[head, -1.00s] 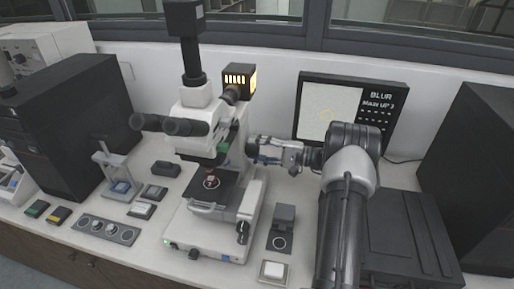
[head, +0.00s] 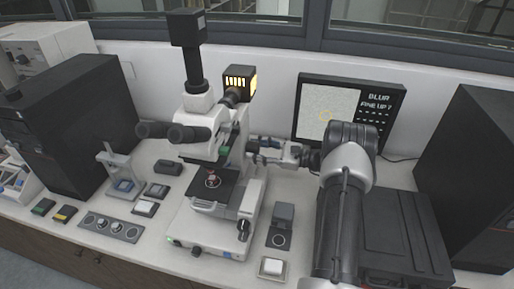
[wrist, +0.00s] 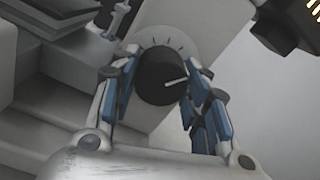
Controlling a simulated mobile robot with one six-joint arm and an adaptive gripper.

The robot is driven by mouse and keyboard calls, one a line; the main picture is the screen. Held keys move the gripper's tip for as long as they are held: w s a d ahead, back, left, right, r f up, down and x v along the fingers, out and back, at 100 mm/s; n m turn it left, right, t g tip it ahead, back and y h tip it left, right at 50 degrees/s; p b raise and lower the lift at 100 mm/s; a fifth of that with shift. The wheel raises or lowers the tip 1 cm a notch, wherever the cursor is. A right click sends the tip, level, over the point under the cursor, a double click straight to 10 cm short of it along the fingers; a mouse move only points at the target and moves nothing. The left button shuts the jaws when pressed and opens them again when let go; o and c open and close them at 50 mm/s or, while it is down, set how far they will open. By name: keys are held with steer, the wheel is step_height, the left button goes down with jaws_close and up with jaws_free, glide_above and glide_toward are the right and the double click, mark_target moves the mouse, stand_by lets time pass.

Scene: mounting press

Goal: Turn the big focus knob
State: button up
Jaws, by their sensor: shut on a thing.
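The big focus knob (wrist: 157,76) is a round black knob with a white pointer line, set on the pale side of the microscope. In the wrist view the pointer aims right and slightly up. My gripper (wrist: 164,63) has its blue-padded fingers on either side of the knob, shut on it. In the head view my gripper (head: 254,148) reaches from the right to the microscope (head: 200,108) column, and the knob is hidden there. The monitor (head: 346,112) behind reads "BLUR" and "FINE UP ?", with a yellow ring on its picture.
A black lamp box (head: 239,83) with a glowing side sits above my gripper. A smaller black knob (head: 244,227) is low on the microscope's right side. A small dark block (head: 283,216) and a white square button (head: 271,267) lie to the right of the base.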

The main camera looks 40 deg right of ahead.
steer(key=m+p, duration=0.2)
steer(key=m, duration=0.5)
stand_by(0.6)
steer(key=o, duration=1)
steer(key=shift+o, duration=0.2)
steer(key=shift+s, duration=0.1)
steer(key=v, duration=1.2)
steer(key=shift+r, duration=0.1)
stand_by(0.5)
